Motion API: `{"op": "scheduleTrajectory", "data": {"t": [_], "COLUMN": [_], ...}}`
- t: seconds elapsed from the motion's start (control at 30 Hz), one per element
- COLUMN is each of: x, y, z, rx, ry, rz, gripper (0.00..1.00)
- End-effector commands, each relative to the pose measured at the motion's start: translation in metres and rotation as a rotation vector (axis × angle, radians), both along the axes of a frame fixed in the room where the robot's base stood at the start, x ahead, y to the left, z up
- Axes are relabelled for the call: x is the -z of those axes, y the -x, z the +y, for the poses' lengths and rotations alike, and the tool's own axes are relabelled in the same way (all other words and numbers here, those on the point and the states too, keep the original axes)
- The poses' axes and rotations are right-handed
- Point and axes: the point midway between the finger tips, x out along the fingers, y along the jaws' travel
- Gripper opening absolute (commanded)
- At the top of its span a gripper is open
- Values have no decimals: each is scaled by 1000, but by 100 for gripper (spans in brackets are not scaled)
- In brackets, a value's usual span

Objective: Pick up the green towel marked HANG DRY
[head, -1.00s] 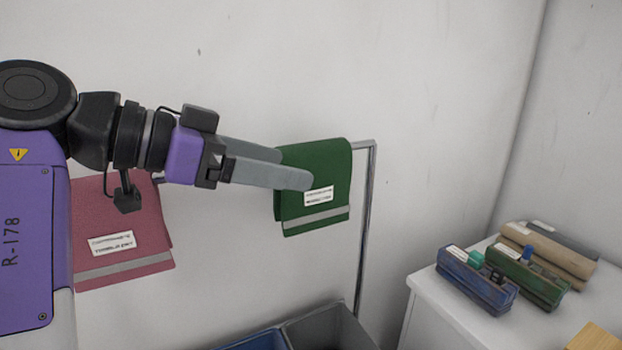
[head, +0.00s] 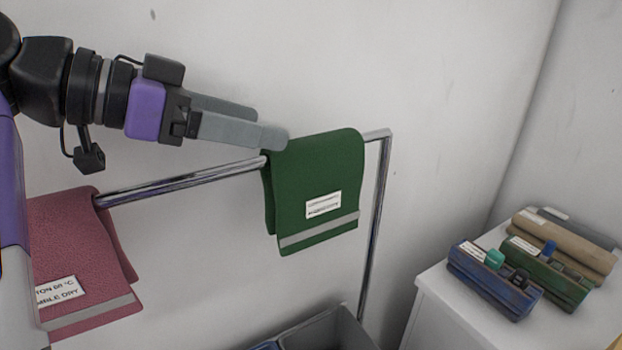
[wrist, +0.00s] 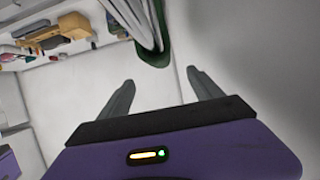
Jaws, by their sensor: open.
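The green towel (head: 318,180) hangs folded over the metal rail, with a white label and a grey stripe near its lower edge. The label's print is too small to read. My gripper (head: 268,129) is open and empty, its fingertips by the towel's upper left corner; I cannot tell if they touch. In the wrist view the towel (wrist: 152,42) hangs beyond the two spread fingers (wrist: 157,78), with nothing between them. A pink towel (head: 75,250) hangs at the rail's left, its label partly reading "MBLE DRY".
The metal rail (head: 180,186) runs between the towels, with an upright post (head: 377,220) at its right. Bins (head: 330,330) stand below. A wall stands behind.

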Motion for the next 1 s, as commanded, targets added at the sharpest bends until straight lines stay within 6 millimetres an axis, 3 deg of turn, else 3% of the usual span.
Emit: {"op": "scheduleTrajectory", "data": {"t": [0.33, 0.6, 0.93, 1.0], "x": [10, 24, 28, 27], "y": [-14, -33, -37, -37], "z": [-21, -50, -55, -55], "rx": [1, 1, 0, 0], "ry": [0, 1, 2, 2], "rz": [0, 1, 0, 0], "gripper": [75, 75, 75, 63]}}
